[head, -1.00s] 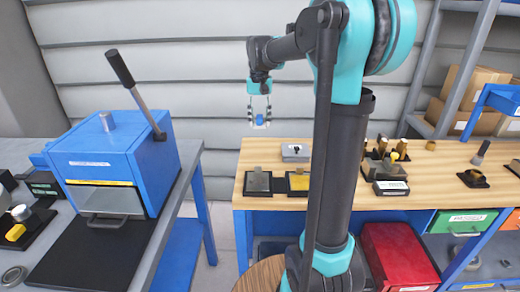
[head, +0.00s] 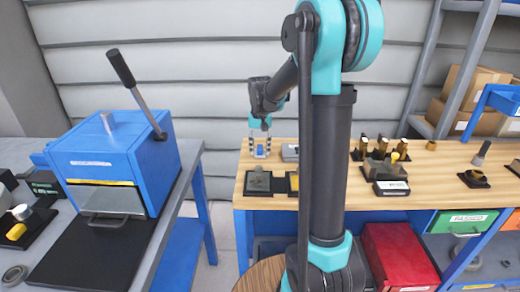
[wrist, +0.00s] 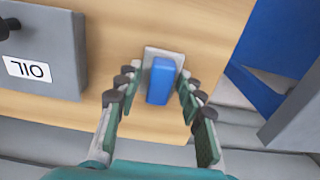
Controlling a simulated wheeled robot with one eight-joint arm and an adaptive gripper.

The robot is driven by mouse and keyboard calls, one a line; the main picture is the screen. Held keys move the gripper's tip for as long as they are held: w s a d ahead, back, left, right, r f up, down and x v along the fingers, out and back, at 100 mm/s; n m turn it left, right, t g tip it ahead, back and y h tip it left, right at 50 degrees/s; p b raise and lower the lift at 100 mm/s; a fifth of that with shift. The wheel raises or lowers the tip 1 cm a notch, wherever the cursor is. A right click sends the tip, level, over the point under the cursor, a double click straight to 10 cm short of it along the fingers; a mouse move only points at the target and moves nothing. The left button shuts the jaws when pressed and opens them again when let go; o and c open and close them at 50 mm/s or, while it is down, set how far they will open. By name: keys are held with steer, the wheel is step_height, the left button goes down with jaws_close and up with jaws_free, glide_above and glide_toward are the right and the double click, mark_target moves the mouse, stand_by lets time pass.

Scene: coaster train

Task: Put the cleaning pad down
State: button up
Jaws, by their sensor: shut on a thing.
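The cleaning pad is a small blue block (head: 263,145) with a pale grey part at its far end, clearer in the wrist view (wrist: 161,82). My gripper (head: 260,152) is shut on it, with a jointed finger on each side of the block. It points down over the left end of the wooden bench top (head: 440,160). In the wrist view, bare wood shows around the pad; I cannot tell whether the pad touches it. The finger pads partly hide the block in the head view.
A grey box with an upside-down OIL label (wrist: 38,50) stands beside the pad in the wrist view. A dark holder with a grey plate (head: 258,181) sits at the bench's front left. A blue press (head: 110,165) stands on the left table, across a gap.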

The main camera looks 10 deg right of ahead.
mark_target(260, 147)
steer(key=shift+f, duration=0.15)
steer(key=o, duration=1.2)
step_height(260, 147, up, 12)
steer(key=shift+r, duration=0.2)
